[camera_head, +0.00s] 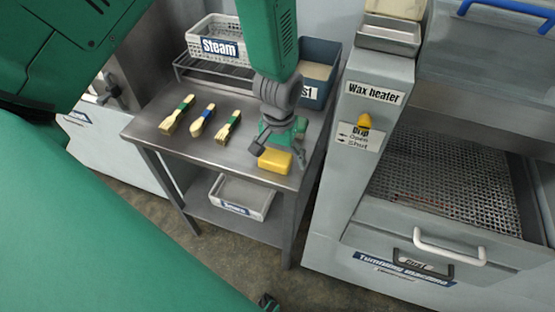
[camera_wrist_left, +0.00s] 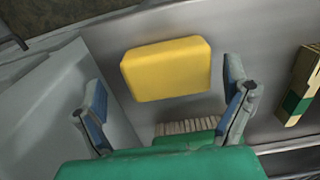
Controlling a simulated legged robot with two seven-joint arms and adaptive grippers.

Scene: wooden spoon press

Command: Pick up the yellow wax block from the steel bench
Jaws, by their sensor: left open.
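The yellow wax block (camera_head: 275,160) lies on the steel bench (camera_head: 222,158), near its right front corner. My left gripper (camera_head: 278,146) is open just behind and above the block in the head view. In the left wrist view, the wax block (camera_wrist_left: 167,68) lies ahead of the spread fingers (camera_wrist_left: 166,108), roughly centred between them and apart from both. Nothing is held.
Several wooden utensils with coloured bands (camera_head: 201,121) lie left on the bench. A white Steam basket (camera_head: 221,46) and a blue-grey bin (camera_head: 318,74) stand behind. The Wax heater (camera_head: 374,116) rises close to the bench's right side. A white tray (camera_head: 242,194) sits on the lower shelf.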

